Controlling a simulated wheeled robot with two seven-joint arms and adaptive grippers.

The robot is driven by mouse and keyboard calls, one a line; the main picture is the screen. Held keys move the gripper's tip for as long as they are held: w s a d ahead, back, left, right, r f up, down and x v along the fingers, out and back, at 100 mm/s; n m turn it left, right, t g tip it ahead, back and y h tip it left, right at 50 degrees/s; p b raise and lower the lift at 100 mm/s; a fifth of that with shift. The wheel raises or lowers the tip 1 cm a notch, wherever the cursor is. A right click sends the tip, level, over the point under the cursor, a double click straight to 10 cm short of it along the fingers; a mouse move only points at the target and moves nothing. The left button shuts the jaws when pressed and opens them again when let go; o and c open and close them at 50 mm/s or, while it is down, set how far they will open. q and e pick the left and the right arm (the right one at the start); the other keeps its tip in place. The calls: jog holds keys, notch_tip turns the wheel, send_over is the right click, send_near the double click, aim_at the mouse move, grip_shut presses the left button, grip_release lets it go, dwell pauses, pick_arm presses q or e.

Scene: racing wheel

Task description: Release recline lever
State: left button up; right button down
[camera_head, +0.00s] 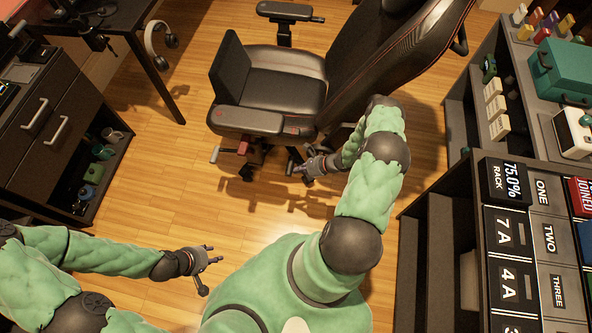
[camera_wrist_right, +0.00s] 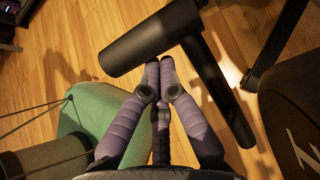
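The black racing seat (camera_head: 285,92) stands on the wood floor with its backrest (camera_head: 395,45) leaning to the right. My right gripper (camera_head: 294,165) is low beside the seat, near the side under the backrest hinge. In the right wrist view, the fingers of my right gripper (camera_wrist_right: 160,68) point at a dark bar with a thick round end (camera_wrist_right: 150,40), which looks like a lever. The fingertips overlap its lower edge in the picture; I cannot tell whether they touch it or how far they are closed. My left gripper (camera_head: 210,270) is empty, fingers apart, over bare floor.
A drawer cabinet (camera_head: 45,120) and a desk with headphones (camera_head: 160,45) stand at the left. Dark shelves (camera_head: 430,245) with signs and a teal case (camera_head: 562,70) line the right. The floor (camera_head: 165,200) between is clear.

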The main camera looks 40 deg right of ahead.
pick_arm(q)
jog(key=shift+r, duration=0.25)
pick_arm(e)
jog(key=shift+s+d+r, duration=0.2)
jog(key=shift+r, duration=0.15)
dwell(1.6)
